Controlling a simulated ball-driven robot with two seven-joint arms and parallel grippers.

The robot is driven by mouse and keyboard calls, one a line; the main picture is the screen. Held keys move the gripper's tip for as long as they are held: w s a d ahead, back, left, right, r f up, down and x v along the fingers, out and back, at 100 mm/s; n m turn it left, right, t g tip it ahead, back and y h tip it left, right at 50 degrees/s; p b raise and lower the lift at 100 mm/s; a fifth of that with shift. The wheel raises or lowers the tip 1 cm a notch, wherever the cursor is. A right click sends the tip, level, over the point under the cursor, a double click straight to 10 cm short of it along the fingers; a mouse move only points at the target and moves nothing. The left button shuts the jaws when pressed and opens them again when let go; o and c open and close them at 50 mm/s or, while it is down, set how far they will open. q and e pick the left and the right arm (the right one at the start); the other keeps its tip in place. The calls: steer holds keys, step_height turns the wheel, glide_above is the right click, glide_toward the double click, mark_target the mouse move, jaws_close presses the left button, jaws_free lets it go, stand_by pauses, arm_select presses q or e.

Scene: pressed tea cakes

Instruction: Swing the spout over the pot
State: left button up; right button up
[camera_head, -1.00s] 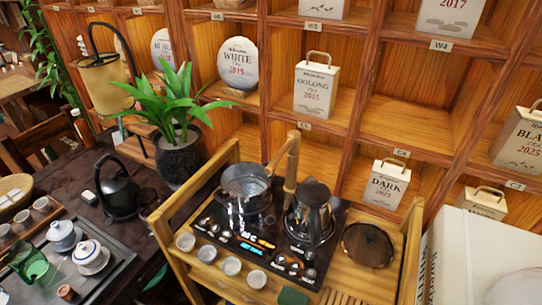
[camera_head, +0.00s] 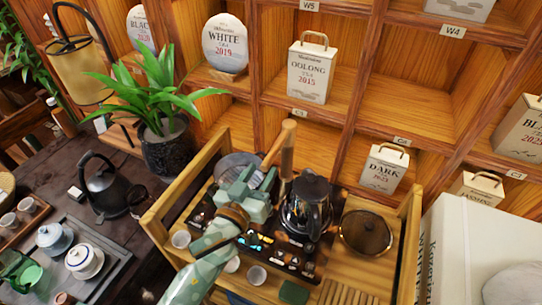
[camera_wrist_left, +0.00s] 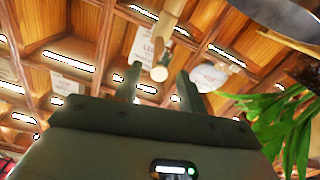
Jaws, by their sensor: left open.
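The wooden spout (camera_head: 276,146) rises behind the black double-hob unit, its arm slanting down to the left toward the open round metal pot (camera_head: 236,161). My left gripper (camera_head: 257,180) is open, just in front of the spout and over the pot, hiding much of the pot. In the left wrist view, the spout's round pale end (camera_wrist_left: 160,73) shows between and beyond the two spread fingers (camera_wrist_left: 159,86); I cannot tell whether they touch. The pot's grey rim (camera_wrist_left: 292,18) cuts the top right corner there. My right gripper is not in view.
A glass kettle with a dark lid (camera_head: 308,205) stands right of the spout. A round dark lid (camera_head: 366,232) lies at right. A potted plant (camera_head: 168,155) stands left. Shelves with tea boxes (camera_head: 313,72) rise behind.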

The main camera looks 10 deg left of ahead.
mark_target(271, 158)
arm_select(q)
steer(key=w, duration=0.3)
steer(key=w+d, duration=0.1)
steer(key=w, duration=0.2)
steer(key=shift+d+b, duration=0.15)
steer(key=shift+b, duration=0.15)
jaws_close()
